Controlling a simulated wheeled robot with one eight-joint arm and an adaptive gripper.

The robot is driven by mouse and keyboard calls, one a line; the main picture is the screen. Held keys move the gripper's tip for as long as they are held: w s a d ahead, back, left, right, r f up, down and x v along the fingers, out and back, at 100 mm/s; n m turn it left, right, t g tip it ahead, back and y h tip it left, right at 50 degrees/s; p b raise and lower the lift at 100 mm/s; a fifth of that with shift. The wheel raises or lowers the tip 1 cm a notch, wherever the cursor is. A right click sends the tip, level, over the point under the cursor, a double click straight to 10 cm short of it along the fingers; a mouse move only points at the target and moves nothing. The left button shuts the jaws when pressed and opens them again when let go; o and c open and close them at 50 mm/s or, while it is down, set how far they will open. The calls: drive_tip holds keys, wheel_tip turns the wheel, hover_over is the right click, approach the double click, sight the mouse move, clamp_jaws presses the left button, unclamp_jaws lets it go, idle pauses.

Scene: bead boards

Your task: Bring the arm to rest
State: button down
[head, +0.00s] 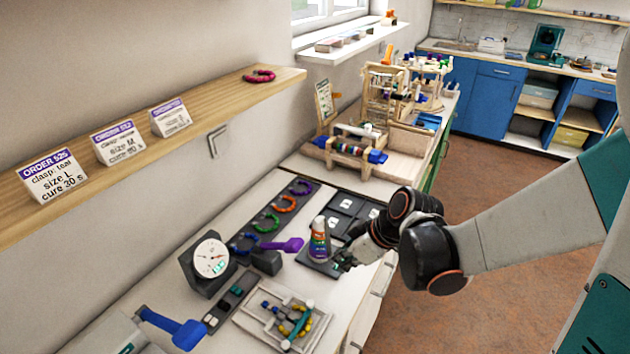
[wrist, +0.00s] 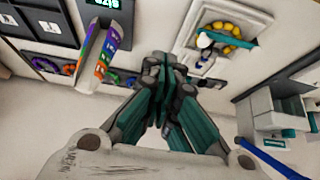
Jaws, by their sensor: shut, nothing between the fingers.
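My gripper (head: 343,262) is at the end of my arm, which reaches in from the right in the head view. It hovers over the front part of the workbench (head: 170,262), just right of an upright bottle (head: 318,240) with a colourful label. In the wrist view my gripper (wrist: 163,128) shows its dark and teal fingers drawn together with nothing between them. The bottle (wrist: 103,52) also shows there, to the left of the fingers and apart from them.
A bead board (head: 282,318) with yellow beads lies at the front. A dial gauge (head: 210,258), a dark strip with coloured bracelets (head: 287,205) and a dark compartment tray (head: 350,212) stand nearby. A wooden rack (head: 385,95) stands farther back. Open floor (head: 480,245) lies right of the bench.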

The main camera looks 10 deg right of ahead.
drive_tip(key=shift+r, duration=0.1)
drive_tip(key=s+d+r+m+t+h, duration=0.3)
drive_tip(key=s+d+r+m, duration=0.3)
drive_tip(key=s+r+m, duration=0.4)
wheel_tip(320, 180, up, 4)
drive_tip(key=shift+s+d+r+h, duration=0.15)
drive_tip(key=shift+s+d+h, duration=0.05)
drive_tip(key=shift+s+h, duration=0.85)
drive_tip(key=shift+s, duration=0.1)
idle(1.8)
